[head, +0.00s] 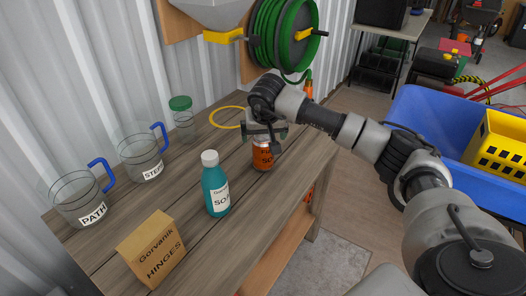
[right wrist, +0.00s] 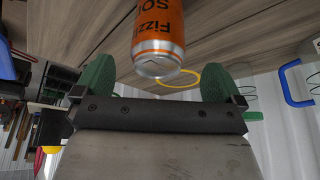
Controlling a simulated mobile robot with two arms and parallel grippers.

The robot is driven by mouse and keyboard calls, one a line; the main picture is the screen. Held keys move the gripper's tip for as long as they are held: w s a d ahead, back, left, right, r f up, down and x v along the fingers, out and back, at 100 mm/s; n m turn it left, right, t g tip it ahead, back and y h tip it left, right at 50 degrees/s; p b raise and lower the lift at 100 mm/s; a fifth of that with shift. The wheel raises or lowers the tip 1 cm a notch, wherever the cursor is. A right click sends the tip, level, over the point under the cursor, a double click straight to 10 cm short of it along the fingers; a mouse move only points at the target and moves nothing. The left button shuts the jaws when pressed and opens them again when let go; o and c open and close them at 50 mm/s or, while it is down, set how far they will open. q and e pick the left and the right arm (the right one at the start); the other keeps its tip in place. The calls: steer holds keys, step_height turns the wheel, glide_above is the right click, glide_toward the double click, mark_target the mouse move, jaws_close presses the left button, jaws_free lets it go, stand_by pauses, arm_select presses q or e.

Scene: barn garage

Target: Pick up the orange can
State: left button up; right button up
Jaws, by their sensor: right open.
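The orange can (head: 263,160) stands upright on the wooden workbench (head: 240,190), right of the teal bottle. My right gripper (head: 266,137) is over the can and hides its top. In the right wrist view the orange can (right wrist: 158,28) shows between and beyond the two green finger pads of my right gripper (right wrist: 157,84). The fingers are open, with a visible gap on each side of the can and no contact that I can see. My left gripper is not in view.
A teal bottle (head: 215,187), a cardboard hinges box (head: 151,249), two glass mugs (head: 82,201) (head: 141,158) and a green-lidded jar (head: 183,122) stand on the bench. A yellow ring (head: 213,119) lies behind. A blue bin (head: 420,108) is at the right.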

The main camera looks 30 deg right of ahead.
mark_target(264, 137)
steer(key=x, duration=0.5)
steer(key=shift+w+d+f, duration=0.1)
steer(key=shift+w+d, duration=0.05)
steer(key=shift+d, duration=0.05)
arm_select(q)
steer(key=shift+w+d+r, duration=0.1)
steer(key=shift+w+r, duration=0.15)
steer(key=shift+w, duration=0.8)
arm_select(e)
steer(key=shift+c, duration=1.3)
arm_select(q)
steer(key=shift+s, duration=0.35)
arm_select(e)
steer(key=c, duration=0.7)
